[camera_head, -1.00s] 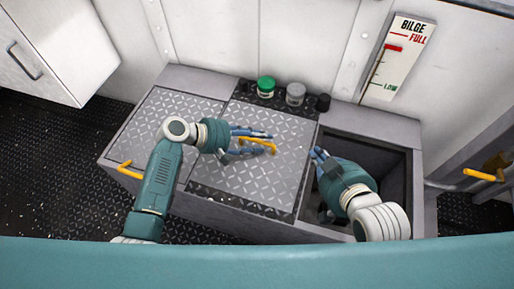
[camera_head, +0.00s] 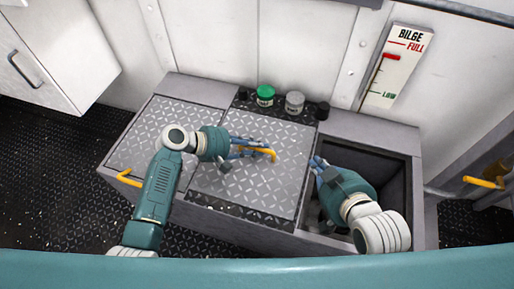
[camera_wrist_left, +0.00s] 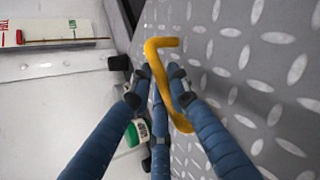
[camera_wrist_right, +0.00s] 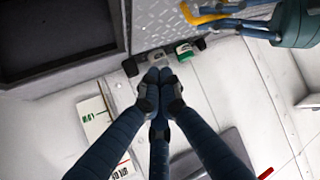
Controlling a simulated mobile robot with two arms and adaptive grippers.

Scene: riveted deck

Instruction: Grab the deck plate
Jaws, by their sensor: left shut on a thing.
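The deck plate (camera_head: 240,190) is a grey diamond-tread panel over the middle bay of the grey bench-like housing. Its yellow handle (camera_head: 270,154) stands on its top. My left gripper (camera_head: 262,152) is shut on this handle. In the left wrist view the fingers close around the yellow bar (camera_wrist_left: 168,50), with the plate's tread (camera_wrist_left: 245,75) beside it. My right gripper (camera_head: 318,168) is shut and empty, over the left part of the open bay, right of the plate. In the right wrist view its fingertips (camera_wrist_right: 160,82) are together.
The open bay (camera_head: 385,170) lies at the right of the housing. Another tread plate (camera_head: 150,135) covers the left. A green-lidded jar (camera_head: 265,97) and a grey-lidded jar (camera_head: 294,103) stand behind the plate. A bilge gauge (camera_head: 398,70) hangs on the wall.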

